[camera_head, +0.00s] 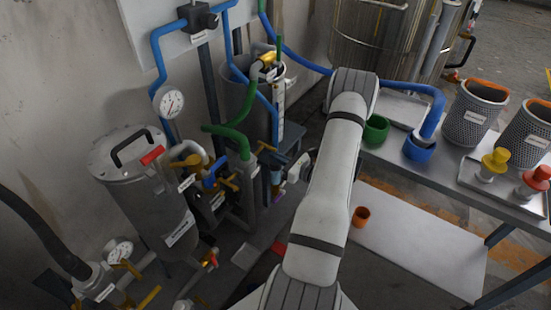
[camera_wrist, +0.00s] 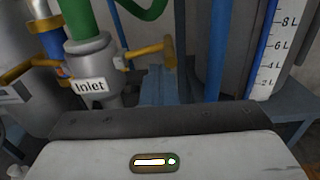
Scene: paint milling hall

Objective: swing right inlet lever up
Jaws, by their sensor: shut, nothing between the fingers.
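The right inlet valve is a grey fitting under a green hose, labelled "Inlet" in the wrist view (camera_wrist: 88,86). Its yellow lever (camera_wrist: 150,52) sticks out to the right, roughly level, with a thicker end. In the head view the lever (camera_head: 267,148) shows small beside the grey valve body (camera_head: 244,172). My gripper (camera_head: 296,170) is just right of and below the valve, apart from the lever as far as I can see. It is shut and empty. In the wrist view its housing fills the bottom and the fingertips are hidden.
Another yellow lever (camera_wrist: 16,73) and blue pipework stand left of the valve. A litre scale (camera_wrist: 275,45) rises at the right. A grey lidded tank (camera_head: 150,205) stands left.

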